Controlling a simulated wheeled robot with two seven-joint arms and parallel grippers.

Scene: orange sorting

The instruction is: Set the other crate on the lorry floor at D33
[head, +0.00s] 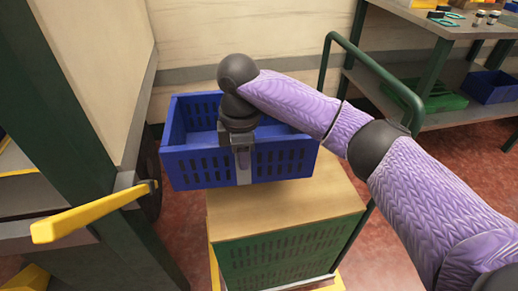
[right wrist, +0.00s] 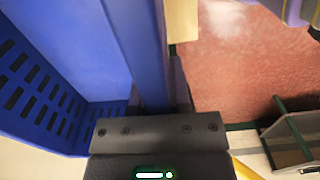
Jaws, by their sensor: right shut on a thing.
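A blue slotted crate (head: 196,168) is in the middle of the head view. It looks empty. My right gripper (head: 243,166) is shut on its near wall, with one finger outside the wall. In the right wrist view the crate wall (right wrist: 138,45) runs up between the jaws (right wrist: 160,105). The crate is over the left part of a tan-topped green crate stack (head: 290,205) and sticks out past its left edge. I cannot tell whether it touches that top. No D33 sign shows. My left gripper is out of view.
A green trolley handle (head: 380,65) rises behind the stack. A dark green post (head: 75,130) and a yellow lever (head: 90,213) stand close on the left. A workbench (head: 440,25) with a blue crate (head: 490,87) on its lower shelf is at back right. Red floor (head: 380,255) shows at right.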

